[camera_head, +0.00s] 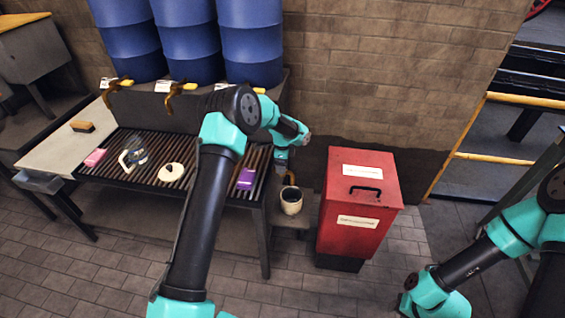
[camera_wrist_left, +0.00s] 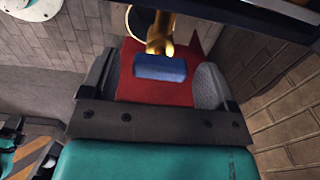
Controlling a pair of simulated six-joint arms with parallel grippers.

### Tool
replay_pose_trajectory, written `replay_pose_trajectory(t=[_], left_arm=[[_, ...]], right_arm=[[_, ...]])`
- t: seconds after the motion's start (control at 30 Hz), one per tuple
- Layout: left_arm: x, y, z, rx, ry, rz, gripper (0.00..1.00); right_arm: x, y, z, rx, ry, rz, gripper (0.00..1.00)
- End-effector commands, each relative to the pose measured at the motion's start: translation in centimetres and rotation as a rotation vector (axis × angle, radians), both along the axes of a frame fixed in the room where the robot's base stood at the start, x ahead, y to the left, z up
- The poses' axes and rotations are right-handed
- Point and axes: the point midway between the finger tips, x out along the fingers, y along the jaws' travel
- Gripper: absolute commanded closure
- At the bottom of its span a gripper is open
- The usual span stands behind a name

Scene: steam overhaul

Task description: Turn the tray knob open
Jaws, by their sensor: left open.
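In the left wrist view a blue knob (camera_wrist_left: 160,67) sits on a brass fitting (camera_wrist_left: 160,32). The knob lies between the two spread fingers of my left gripper (camera_wrist_left: 156,76), which is open, with a visible gap on each side. I cannot tell how far the knob is turned. In the head view my left gripper (camera_head: 282,164) points down at the right end of the slatted tray bench (camera_head: 148,190), above a pale cup (camera_head: 291,200). The knob is hidden there. My right arm is at the lower right; its gripper is out of the frame.
A red bin (camera_head: 358,205) stands close to the right of the cup. On the bench lie a pink block (camera_head: 95,157), a glass vessel (camera_head: 130,160), a round cream item (camera_head: 171,172) and a purple box (camera_head: 246,179). Blue barrels (camera_head: 250,40) stand behind.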

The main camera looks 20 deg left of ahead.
Motion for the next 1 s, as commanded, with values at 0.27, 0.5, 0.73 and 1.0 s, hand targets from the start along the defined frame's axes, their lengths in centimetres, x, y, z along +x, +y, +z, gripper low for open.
replay_pose_trajectory(t=[0.27,0.5,0.73,1.0], left_arm=[[0.02,0.02,0.03,0.000,-0.001,0.000,0.26],[0.02,0.02,0.04,0.000,-0.001,0.000,0.49],[0.02,0.02,0.05,0.000,-0.001,0.000,0.68],[0.02,0.02,0.06,0.000,-0.001,0.023,0.68]], right_arm=[[0.00,0.00,0.00,0.000,0.000,0.000,0.57],[0.00,0.00,0.00,0.000,0.000,0.000,0.57],[0.00,0.00,0.00,0.000,0.000,0.000,0.57],[0.00,0.00,0.00,0.000,0.000,0.000,0.57]])
